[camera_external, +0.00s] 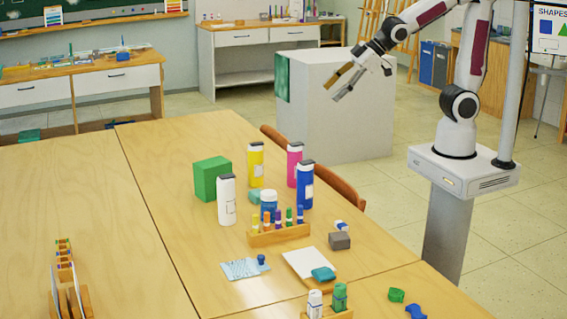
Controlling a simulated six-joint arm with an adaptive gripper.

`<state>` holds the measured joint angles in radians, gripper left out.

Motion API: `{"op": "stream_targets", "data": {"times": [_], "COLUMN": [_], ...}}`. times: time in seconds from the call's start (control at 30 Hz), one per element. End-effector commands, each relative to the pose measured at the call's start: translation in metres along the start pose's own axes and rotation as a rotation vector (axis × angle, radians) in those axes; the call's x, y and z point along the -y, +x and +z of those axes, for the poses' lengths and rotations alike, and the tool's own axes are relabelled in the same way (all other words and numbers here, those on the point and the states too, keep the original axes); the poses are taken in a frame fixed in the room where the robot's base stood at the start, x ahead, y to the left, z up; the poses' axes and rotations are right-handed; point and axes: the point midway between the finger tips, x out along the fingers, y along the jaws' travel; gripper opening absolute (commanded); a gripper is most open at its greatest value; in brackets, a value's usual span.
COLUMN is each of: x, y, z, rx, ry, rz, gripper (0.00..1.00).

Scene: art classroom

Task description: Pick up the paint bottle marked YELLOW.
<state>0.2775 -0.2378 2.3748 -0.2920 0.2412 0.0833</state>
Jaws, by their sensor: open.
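A yellow bottle (256,165) with a dark cap stands upright on the wooden table. Its pale label is too small to read. A green block (212,179) stands to its left, a white bottle (227,200) in front of it to the left, and a pink bottle (294,163) to its right. A blue bottle (305,186) stands further right and nearer. My gripper (345,84) is open and empty, up in the air to the right of and beyond the yellow bottle, well apart from it.
A small blue jar (268,204) and a wooden rack of small tubes (279,234) stand in front of the yellow bottle. A grey block (340,241) and white paper (307,263) lie nearer. A chair (332,183) touches the right side. The table's left part is mostly clear.

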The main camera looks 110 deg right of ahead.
Motion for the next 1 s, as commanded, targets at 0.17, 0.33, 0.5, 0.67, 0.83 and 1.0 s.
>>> {"op": "stream_targets", "data": {"times": [0.17,0.33,0.5,0.67,0.83,1.0], "x": [-0.019,-0.036,-0.051,-0.064,-0.076,-0.087], "y": [0.034,0.065,0.096,0.124,0.153,0.18], "z": [-0.013,-0.024,-0.029,-0.031,-0.029,-0.023], "rx": [-0.038,-0.079,-0.119,-0.157,-0.198,-0.239], "ry": [-0.003,-0.008,-0.013,-0.015,-0.011,-0.004], "rz": [0.02,0.028,0.026,0.016,-0.002,-0.028], "gripper": [0.55,0.55,0.55,0.55,0.55,0.55]}}
